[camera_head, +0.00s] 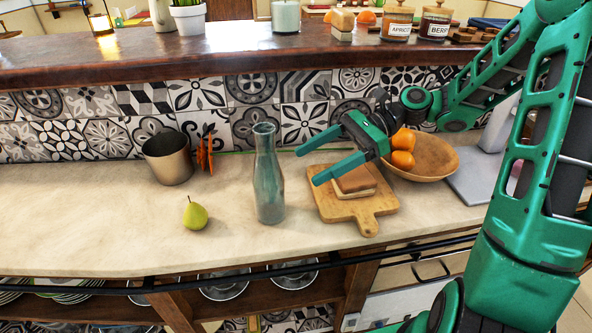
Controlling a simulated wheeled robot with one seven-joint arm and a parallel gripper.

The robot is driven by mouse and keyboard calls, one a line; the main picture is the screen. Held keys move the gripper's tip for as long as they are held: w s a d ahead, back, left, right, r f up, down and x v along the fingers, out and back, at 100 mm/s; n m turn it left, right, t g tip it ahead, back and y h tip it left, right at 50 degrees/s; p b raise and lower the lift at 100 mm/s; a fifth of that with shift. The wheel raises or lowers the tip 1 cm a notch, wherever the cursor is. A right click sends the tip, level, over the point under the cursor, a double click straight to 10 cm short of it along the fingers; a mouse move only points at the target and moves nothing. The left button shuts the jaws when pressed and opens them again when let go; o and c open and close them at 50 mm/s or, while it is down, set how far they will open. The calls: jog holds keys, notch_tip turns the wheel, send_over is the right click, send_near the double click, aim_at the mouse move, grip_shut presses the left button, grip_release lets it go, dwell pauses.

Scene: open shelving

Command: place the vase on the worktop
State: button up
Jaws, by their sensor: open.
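A tall blue-grey glass vase (268,180) stands upright on the pale worktop (110,215). It is near the middle of the worktop, left of the wooden cutting board. My gripper (307,165) is open, with its two green fingers pointing left toward the vase. The fingertips are a little to the right of the vase and look apart from it, with nothing between them. My green arm reaches in from the right side.
A cutting board (353,211) with bread (357,180) lies below my gripper. A wooden bowl (436,160) with oranges is to the right. A pear (195,215) and metal cup (168,158) stand left. A raised dark wooden shelf (200,55) runs behind.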

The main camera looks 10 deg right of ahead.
jog(key=shift+v, duration=1.5)
jog(key=d+f+n+h, duration=0.1)
jog(key=s+f+n+h, duration=0.1)
jog(key=f+h, duration=0.1)
jog(key=s+d+f+h, duration=0.1)
jog(key=shift+s+d+f+n+t, duration=0.25)
jog(key=shift+d+f+n+t, duration=0.05)
jog(key=shift+d+n, duration=0.1)
jog(key=s+d+h, duration=0.1)
jog(key=s+d+f+n+h, duration=0.1)
jog(key=d, duration=0.1)
jog(key=s+d+n+h, duration=0.1)
jog(key=d+h, duration=0.1)
jog(key=shift+s+d+f+t, duration=0.15)
jog(key=shift+s+f+t, duration=0.05)
jog(key=shift+s+t, duration=0.1)
jog(key=s+d+r+n+h, duration=0.2)
jog(key=s+d+n+h, duration=0.3)
jog(key=s+d, duration=0.8)
jog(key=s, duration=0.4)
jog(key=shift+d+r+n, duration=0.3)
jog(key=shift+d+r, duration=0.05)
